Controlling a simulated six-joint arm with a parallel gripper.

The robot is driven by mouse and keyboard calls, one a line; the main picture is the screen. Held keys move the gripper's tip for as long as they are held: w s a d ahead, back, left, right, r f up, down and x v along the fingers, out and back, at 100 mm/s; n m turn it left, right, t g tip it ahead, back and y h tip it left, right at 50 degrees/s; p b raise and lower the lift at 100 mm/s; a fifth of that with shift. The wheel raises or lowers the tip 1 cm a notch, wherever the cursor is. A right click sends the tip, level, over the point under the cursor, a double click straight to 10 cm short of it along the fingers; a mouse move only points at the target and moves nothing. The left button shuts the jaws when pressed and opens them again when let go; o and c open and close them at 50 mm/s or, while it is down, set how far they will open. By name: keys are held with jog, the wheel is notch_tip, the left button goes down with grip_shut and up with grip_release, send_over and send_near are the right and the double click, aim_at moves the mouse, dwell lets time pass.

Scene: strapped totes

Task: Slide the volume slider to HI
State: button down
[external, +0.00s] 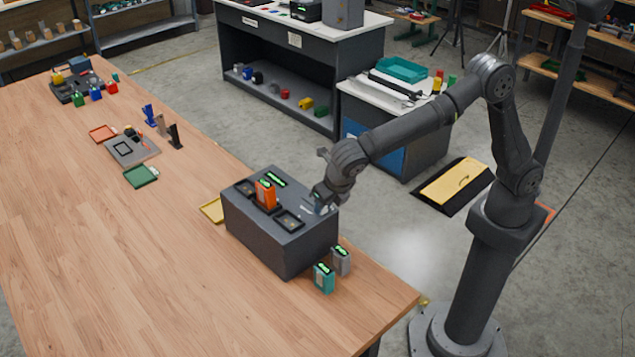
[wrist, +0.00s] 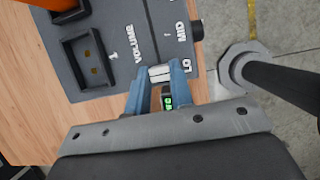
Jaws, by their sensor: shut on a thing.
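The dark grey box (external: 262,240) stands near the right edge of the wooden table. Its top carries a "VOLUME" label (wrist: 119,45) beside a thin dark slider slot (wrist: 152,32) in the wrist view. The "MID" mark (wrist: 181,31) and "LO" mark (wrist: 187,65) lie right of the slot; no HI mark is readable. In the external view, my gripper (external: 321,204) is at the right side of the box top.
An orange pack (external: 265,193) stands in a bay on the box, with an empty bay (external: 289,220) closer to my gripper. A teal pack (external: 324,277) and a grey pack (external: 341,260) stand beside the box. A black knob (wrist: 196,30) sits at the box's edge.

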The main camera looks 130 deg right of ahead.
jog(key=d, duration=0.8)
jog(key=shift+d+r, duration=0.1)
jog(key=shift+d, duration=0.15)
jog(key=c, duration=1.2)
grip_release()
jog(key=shift+c, duration=0.2)
jog(key=v, duration=1.7)
jog(key=shift+a, duration=0.15)
